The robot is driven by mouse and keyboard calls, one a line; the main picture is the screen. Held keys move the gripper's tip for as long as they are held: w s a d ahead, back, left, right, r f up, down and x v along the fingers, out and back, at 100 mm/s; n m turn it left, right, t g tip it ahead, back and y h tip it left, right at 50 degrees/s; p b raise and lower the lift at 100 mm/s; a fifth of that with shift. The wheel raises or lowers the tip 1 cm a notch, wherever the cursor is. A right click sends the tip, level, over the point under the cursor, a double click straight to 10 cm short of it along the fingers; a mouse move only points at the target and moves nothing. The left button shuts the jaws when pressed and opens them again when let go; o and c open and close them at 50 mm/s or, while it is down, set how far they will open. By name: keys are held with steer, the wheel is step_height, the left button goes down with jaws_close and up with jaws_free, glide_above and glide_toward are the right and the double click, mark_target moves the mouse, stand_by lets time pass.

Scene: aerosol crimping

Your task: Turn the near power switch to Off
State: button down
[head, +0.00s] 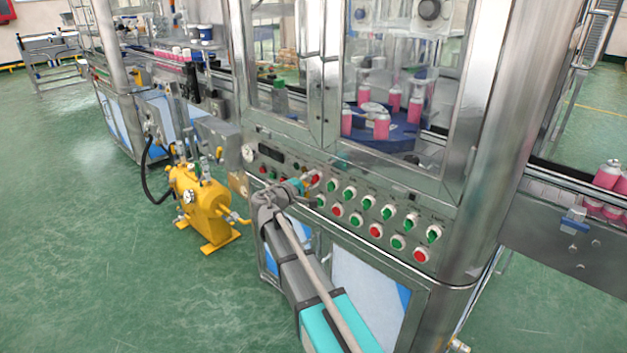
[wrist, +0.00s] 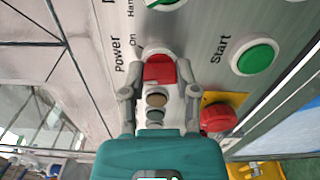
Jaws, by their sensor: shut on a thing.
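The near power switch (wrist: 159,70) is a red knob on a pale round base, beside the printed words "Power" and "On" in the wrist view. My gripper (wrist: 160,78) is shut on this red knob, with one finger on each side of it. In the head view my gripper (head: 307,184) reaches the left part of the steel control panel (head: 440,217), where a bit of the red power switch (head: 315,178) shows. The "Off" mark does not show, and I cannot tell exactly which way the knob points.
A green Start button (wrist: 255,57) sits right of the power switch. A red mushroom knob (wrist: 218,118) on a yellow plate is close to my right finger. Several green switches and red and green buttons line the panel. A yellow pump (head: 197,205) stands left on the floor.

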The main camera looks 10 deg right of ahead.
steer(key=shift+a+f+n, duration=0.1)
steer(key=shift+n, duration=2.2)
steer(key=shift+c, duration=1.8)
jaws_free()
steer(key=shift+s, duration=0.1)
steer(key=v, duration=1.1)
steer(key=shift+s+a, duration=0.2)
steer(key=shift+a, duration=0.15)
